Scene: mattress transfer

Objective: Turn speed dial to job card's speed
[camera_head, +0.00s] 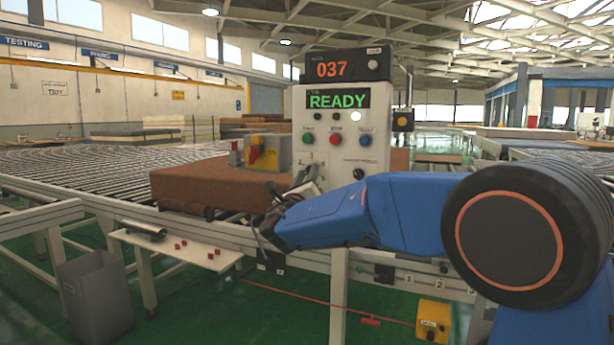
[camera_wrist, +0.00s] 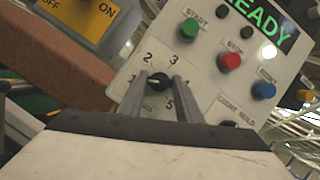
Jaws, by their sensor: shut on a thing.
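The black speed dial (camera_wrist: 157,82) sits on the white control panel (camera_wrist: 212,75), with numbers from 1 to 5 around it. My gripper (camera_wrist: 160,78) is shut on the dial, one finger on each side. A pale mark on the dial points roughly left in the wrist view; I cannot tell exactly which number it meets. In the head view, my gripper (camera_head: 300,186) reaches the lower left of the control panel (camera_head: 345,165), where the arm partly hides the dial. I cannot make out a job card with a readable speed.
The panel has green, red and blue buttons (camera_head: 336,139), a READY screen (camera_head: 338,101) and a display reading 037 (camera_head: 333,69). A yellow ON/OFF switch box (camera_head: 265,153) stands left. A brown mattress (camera_head: 205,184) lies on the roller conveyor (camera_head: 80,165). A small shelf (camera_head: 185,250) is below.

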